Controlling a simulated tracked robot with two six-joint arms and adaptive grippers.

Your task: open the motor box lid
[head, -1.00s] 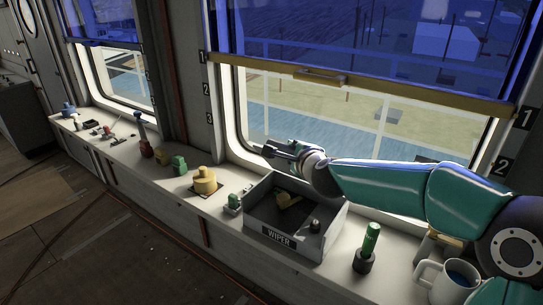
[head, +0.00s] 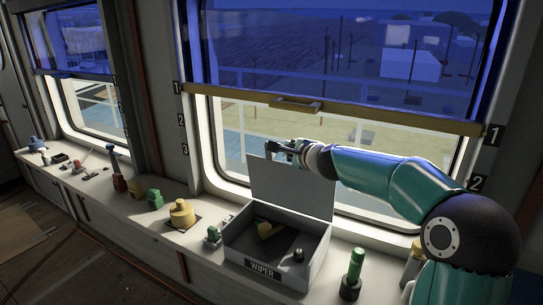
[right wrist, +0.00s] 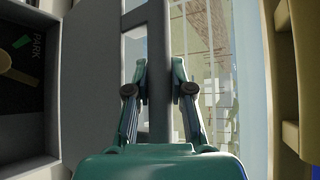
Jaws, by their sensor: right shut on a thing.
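The motor box is a grey open-topped box labelled WIPER (head: 263,268) on the window ledge. Its lid (head: 290,190) is a flat grey panel standing up along the box's back edge, roughly upright. It also shows in the right wrist view as a grey panel (right wrist: 90,75) at the left. My right gripper (head: 280,148) is at the lid's top edge. In the right wrist view its fingers (right wrist: 159,88) are on either side of a grey strip along that edge, shut on it. My left gripper is out of view.
Inside the box are a yellow handle (head: 268,229) and a dark knob (head: 298,255). A green cylinder (head: 356,263) stands to the right. A green switch (head: 212,235) and yellow round fitting (head: 182,213) are to the left. The window with its blue blind (head: 340,50) is behind.

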